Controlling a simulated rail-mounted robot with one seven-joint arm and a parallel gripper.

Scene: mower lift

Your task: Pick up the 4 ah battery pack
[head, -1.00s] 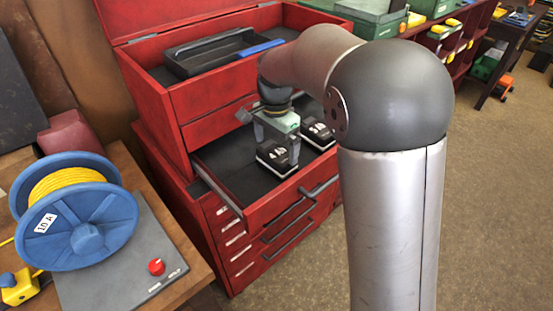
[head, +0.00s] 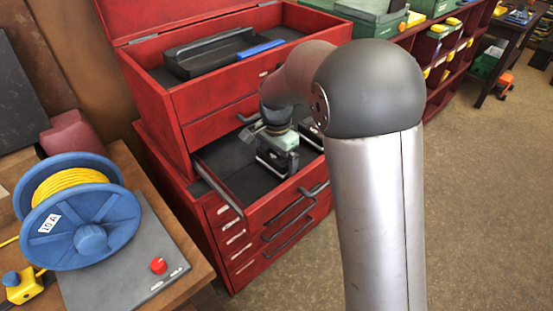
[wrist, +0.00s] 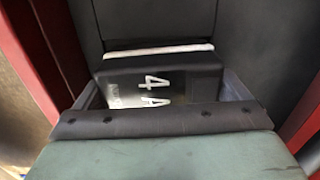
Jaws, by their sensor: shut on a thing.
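The 4 Ah battery pack (wrist: 160,88) is black with a pale "4 A" marking and fills the middle of the wrist view, between the fingers of my gripper (wrist: 164,98). In the head view the battery pack (head: 272,163) is in the open drawer (head: 232,180) of the red tool chest, directly below my gripper (head: 278,150). The gripper is shut on the pack. Part of the pack is hidden by the gripper, and I cannot tell whether it still touches the drawer floor.
A second black battery pack (head: 311,130) lies just right of my gripper, partly hidden by my arm. The drawer's red front and side walls stand close around. Above is an open red compartment with a black tray (head: 210,55). A blue cable reel (head: 78,215) stands on the left bench.

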